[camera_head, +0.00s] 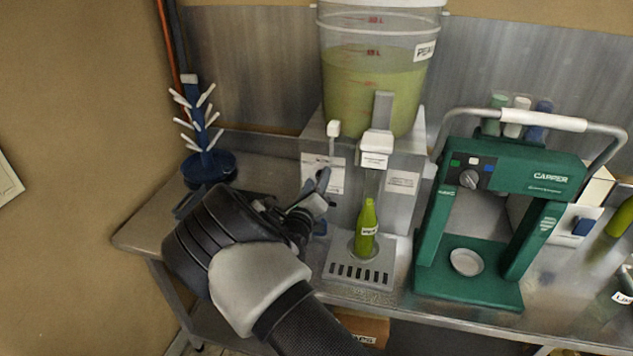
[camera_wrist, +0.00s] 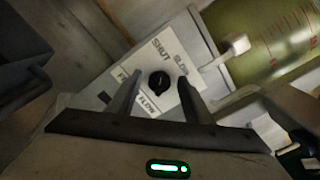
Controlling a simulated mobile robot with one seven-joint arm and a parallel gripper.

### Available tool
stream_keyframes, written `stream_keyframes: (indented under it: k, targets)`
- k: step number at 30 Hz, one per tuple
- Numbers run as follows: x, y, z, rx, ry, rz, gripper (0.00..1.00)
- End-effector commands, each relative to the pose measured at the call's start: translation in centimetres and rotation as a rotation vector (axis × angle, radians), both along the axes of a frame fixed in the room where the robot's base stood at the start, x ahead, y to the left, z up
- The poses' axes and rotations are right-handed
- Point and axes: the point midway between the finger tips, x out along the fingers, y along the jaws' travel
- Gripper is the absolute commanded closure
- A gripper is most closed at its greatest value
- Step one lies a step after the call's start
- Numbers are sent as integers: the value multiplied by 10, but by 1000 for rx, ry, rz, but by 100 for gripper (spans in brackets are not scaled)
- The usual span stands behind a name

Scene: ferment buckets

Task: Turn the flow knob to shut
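The flow knob (camera_wrist: 159,84) is small, round and black, on a white plate (camera_wrist: 200,52) marked SHUT, SLOW and FLOW. Its pointer seems to face the FLOW mark at the lower side, but it is small and dark. My gripper (camera_wrist: 160,82) is open, with one finger on each side of the knob and a visible gap to both. In the head view the plate (camera_head: 336,166) is on the grey stand's front, and my gripper (camera_head: 324,188) is in front of it, hiding the knob.
A bucket of yellow-green liquid (camera_head: 365,88) stands on the stand. A green bottle (camera_head: 367,222) is under the white spout (camera_head: 377,143), on a slotted drip tray (camera_head: 345,271). A green capper (camera_head: 435,245) is to the right, a blue bottle tree (camera_head: 208,165) to the left.

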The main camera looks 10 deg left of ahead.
Motion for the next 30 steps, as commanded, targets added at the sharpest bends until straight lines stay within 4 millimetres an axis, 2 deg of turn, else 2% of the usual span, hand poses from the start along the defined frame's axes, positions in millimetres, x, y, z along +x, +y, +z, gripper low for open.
stream_keyframes:
  k: [7,11,14,24,30]
  targets:
    - [-1,0,0,1,0,0,54]
    - [-12,2,0,1,0,1,54]
    - [-30,2,-1,0,2,2,54]
    - [-114,5,-1,1,1,3,54]
    - [-153,6,0,1,0,3,54]
